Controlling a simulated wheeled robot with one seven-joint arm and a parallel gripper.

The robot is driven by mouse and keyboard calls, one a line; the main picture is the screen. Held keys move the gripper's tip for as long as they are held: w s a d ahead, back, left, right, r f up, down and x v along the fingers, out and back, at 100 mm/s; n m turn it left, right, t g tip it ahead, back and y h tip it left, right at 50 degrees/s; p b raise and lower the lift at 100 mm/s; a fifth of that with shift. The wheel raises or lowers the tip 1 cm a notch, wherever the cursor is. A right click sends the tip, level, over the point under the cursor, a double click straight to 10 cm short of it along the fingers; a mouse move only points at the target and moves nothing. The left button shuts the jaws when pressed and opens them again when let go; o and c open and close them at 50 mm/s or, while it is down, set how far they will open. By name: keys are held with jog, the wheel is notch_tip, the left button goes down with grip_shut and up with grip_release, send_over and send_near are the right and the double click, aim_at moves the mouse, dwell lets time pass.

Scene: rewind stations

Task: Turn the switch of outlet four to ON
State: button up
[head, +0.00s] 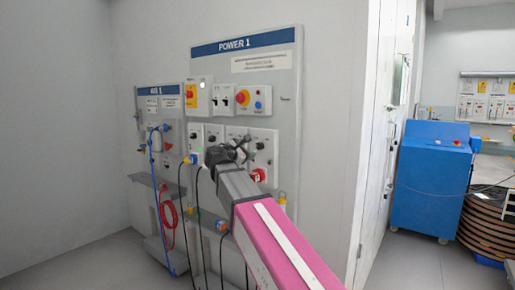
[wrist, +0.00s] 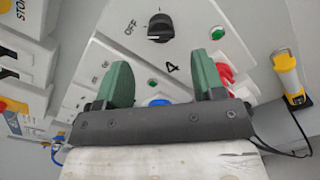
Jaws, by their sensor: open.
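The switch of outlet four (wrist: 160,27) is a black rotary knob on a light plate in the wrist view. The word OFF is printed to its left, and a 4 is printed below it. The exact direction of its pointer is hard to tell, and no ON label is readable. My gripper (wrist: 166,82) is open, its two green fingers apart and empty, with the knob beyond and above the gap between the tips. In the head view my gripper (head: 241,150) is in front of the lower row of the POWER 1 panel (head: 286,90) and hides part of it.
A green lamp (wrist: 217,33) is right of the knob, and a red socket (wrist: 226,75) shows behind the right finger. A yellow plug (wrist: 288,75) with a black cable is at the right. A blue cabinet (head: 432,180) stands beyond the wall edge.

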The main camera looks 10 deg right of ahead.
aim_at(258, 146)
jog(key=x, duration=0.7)
jog(key=shift+w+d+f, duration=0.1)
jog(key=shift+w+d, duration=0.1)
jog(key=shift+w, duration=0.05)
jog(key=c, duration=0.9)
